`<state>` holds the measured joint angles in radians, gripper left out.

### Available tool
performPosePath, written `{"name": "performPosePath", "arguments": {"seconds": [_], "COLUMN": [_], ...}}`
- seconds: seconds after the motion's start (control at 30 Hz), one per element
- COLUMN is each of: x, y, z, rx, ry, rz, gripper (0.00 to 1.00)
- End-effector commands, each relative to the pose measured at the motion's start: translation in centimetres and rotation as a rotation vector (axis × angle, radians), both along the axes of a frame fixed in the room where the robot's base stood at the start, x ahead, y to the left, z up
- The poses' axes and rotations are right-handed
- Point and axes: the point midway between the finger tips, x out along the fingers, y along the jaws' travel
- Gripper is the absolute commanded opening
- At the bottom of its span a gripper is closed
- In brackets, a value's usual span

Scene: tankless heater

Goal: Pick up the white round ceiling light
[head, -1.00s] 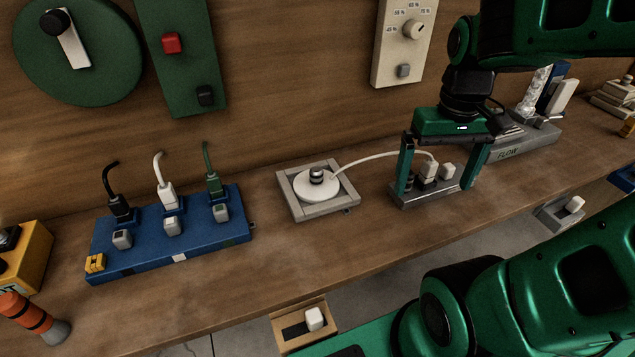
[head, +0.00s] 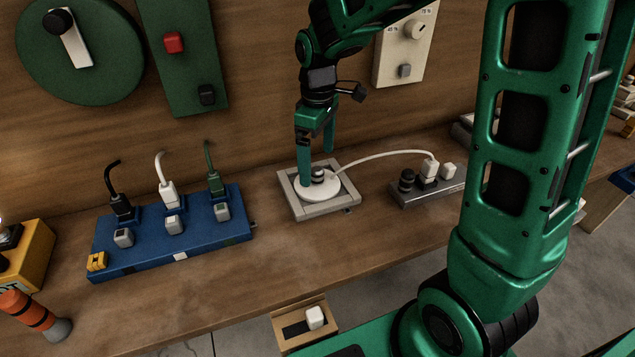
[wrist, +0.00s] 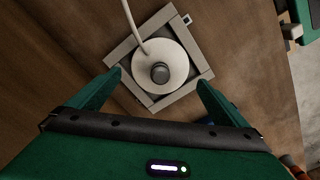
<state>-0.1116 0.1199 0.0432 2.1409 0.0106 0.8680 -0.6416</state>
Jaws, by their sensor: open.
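The white round ceiling light (head: 318,188) is a flat disc with a banded dark and silver knob on top. It lies in a square grey frame (head: 330,209) on the wooden bench, with a white cord running from it to the right. In the wrist view the light (wrist: 172,57) is ahead of the fingertips, with its knob facing the camera. My gripper (head: 318,168) is open and empty, just above and behind the light, pointing down. In the wrist view my gripper's fingers (wrist: 160,80) stand apart, one on each side of the light's near edge.
A blue strip (head: 180,240) with three plugs lies to the left. A small grey socket block (head: 428,187), where the white cord ends, is to the right. A green panel (head: 180,60) and a white dial panel (head: 403,50) are on the wall behind.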

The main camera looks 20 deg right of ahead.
Motion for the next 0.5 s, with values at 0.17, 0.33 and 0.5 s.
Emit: {"name": "performPosePath", "arguments": {"seconds": [0.17, 0.33, 0.5], "x": [-0.1, 0.0, 0.1], "y": [-0.1, 0.0, 0.0], "z": [-1.2, -3.0, -5.3], "rx": [-0.001, -0.001, -0.001], "ry": [0.001, 0.004, 0.004], "rz": [-0.002, -0.003, -0.003], "gripper": [0.98, 0.98, 0.98]}}
